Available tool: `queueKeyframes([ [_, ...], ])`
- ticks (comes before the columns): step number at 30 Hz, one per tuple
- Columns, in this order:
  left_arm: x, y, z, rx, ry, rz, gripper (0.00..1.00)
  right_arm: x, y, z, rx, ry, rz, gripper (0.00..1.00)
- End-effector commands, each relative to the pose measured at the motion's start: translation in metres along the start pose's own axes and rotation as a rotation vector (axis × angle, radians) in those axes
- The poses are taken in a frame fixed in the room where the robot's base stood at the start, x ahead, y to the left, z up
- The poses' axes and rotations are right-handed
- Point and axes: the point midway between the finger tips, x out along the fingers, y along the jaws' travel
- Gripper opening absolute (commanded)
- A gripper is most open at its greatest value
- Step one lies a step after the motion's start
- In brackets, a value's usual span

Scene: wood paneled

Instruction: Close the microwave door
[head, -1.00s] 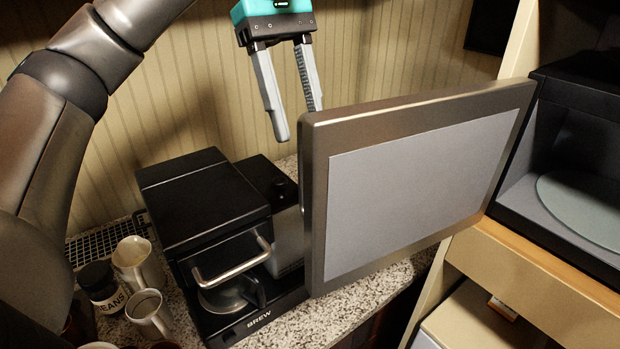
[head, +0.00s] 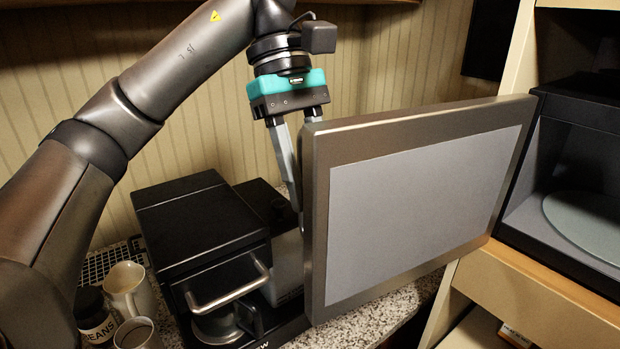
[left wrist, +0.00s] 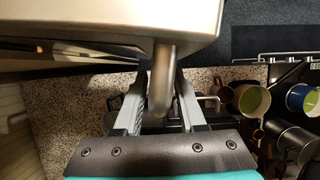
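The microwave door (head: 425,205) stands wide open, its grey inner panel facing me. It joins the dark microwave (head: 520,205) at the right, where a round turntable (head: 590,220) shows inside. My left gripper (head: 300,205) points down behind the door's left edge; the door hides much of one finger. In the left wrist view the door's edge (left wrist: 110,15) runs across the top. A metal door handle (left wrist: 162,75) lies between the spread fingers of my left gripper (left wrist: 160,85). The fingers look apart, with gaps beside the handle. My right gripper is not in view.
A black coffee machine (head: 200,225) stands on the speckled counter (head: 385,310) close to the door's left edge. Mugs (head: 130,290) and a beans jar (head: 92,315) stand at its left. The panelled wall (head: 400,60) is behind.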

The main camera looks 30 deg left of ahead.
Motion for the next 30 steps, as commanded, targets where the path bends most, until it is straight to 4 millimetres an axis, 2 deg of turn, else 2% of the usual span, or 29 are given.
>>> queueKeyframes([
  [1,-0.0001,0.0,0.0,0.0,0.0,0.0,0.33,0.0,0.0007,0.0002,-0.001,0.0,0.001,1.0],
  [10,-0.0001,0.0,-0.0001,0.0,0.0,0.0,0.0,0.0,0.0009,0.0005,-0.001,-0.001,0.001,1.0],
  [30,-0.0003,0.0,-0.0002,0.0,0.0,0.0,0.0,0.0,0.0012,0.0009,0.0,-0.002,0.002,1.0],
])
